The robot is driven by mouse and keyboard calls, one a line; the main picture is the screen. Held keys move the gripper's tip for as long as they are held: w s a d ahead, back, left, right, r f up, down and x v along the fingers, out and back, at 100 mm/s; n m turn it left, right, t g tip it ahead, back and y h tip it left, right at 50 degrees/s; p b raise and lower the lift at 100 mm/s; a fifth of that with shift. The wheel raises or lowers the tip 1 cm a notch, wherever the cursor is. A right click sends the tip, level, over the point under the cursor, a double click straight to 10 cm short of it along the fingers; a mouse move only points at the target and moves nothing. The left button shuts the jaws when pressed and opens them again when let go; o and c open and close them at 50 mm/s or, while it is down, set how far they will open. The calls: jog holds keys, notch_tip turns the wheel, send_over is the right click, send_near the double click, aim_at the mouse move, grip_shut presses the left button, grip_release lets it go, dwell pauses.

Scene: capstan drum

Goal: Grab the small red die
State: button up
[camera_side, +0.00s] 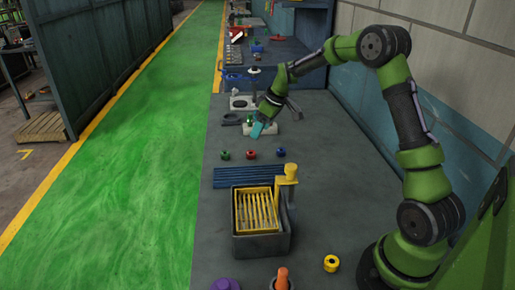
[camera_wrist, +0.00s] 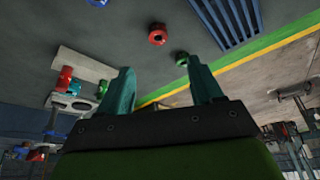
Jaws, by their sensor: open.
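The small red die (camera_side: 251,154) lies on the grey bench between a green piece (camera_side: 225,155) and a blue piece (camera_side: 281,152). In the wrist view the red die (camera_wrist: 157,35) is a short round piece with a dark hole in its top. My gripper (camera_side: 263,129) is beyond the row of pieces in the side view, tilted, with teal fingers. In the wrist view my gripper (camera_wrist: 163,82) has its fingers spread apart with nothing between them. The red die is apart from the fingers, past their tips.
A blue slatted mat (camera_side: 248,178) lies on the near side of the row. Nearer stands a grey box (camera_side: 262,246) with a yellow slatted insert.

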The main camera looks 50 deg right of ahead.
send_over(251, 152)
jog(key=s, duration=0.2)
notch_tip(251, 152, down, 6)
jog(key=shift+s+r, duration=0.1)
jog(key=shift+r, duration=0.1)
jog(key=x, duration=0.5)
jog(key=shift+s+d+f, duration=0.1)
jog(key=shift+s+f, duration=0.05)
jog(key=c, duration=1.2)
